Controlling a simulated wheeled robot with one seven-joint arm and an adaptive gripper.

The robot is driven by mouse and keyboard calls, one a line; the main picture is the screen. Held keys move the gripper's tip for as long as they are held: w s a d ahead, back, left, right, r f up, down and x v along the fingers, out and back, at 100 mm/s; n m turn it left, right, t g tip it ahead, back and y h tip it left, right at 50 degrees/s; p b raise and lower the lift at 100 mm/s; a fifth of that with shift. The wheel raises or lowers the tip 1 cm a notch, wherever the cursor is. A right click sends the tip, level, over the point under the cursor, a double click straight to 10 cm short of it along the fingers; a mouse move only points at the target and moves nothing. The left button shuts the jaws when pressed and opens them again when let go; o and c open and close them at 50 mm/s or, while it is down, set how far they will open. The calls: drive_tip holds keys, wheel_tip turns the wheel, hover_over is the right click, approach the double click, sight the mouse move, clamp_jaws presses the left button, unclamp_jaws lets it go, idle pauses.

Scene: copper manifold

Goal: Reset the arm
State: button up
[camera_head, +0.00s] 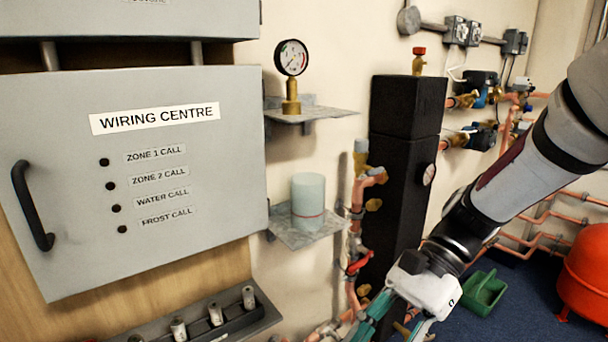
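My arm comes in from the right edge and reaches down to the lower middle of the head view. My gripper (397,326) is at the bottom edge, in front of the copper pipework and the foot of the black column. Its white body and parts of its teal fingers show. The fingertips are cut off by the frame, so I cannot tell whether it is open or shut, or whether it holds anything.
A grey wiring centre box (200,240) with a black handle fills the left. A pressure gauge (291,58) and a pale cylinder (308,200) stand on small wall shelves. A black column (405,150) rises behind my gripper. A green crate (484,294) and a red tank (588,275) are at right.

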drive_tip(key=s+d+r+n+t+h, duration=0.35)
drive_tip(key=s+d+n, duration=0.2)
drive_tip(key=s, duration=0.25)
drive_tip(key=s+d+r+n+t+h, duration=0.2)
drive_tip(key=s+d+n+t+h, duration=0.1)
drive_tip(key=s+d+n+h, duration=0.3)
wheel_tip(320, 180, up, 19)
drive_tip(key=a+t+p, duration=0.1)
drive_tip(key=t+p, duration=0.2)
drive_tip(key=p, duration=1.5)
drive_tip(key=shift+s+a+r+y, duration=0.2)
drive_tip(key=shift+s+y, duration=0.2)
drive_tip(key=shift+y, duration=0.05)
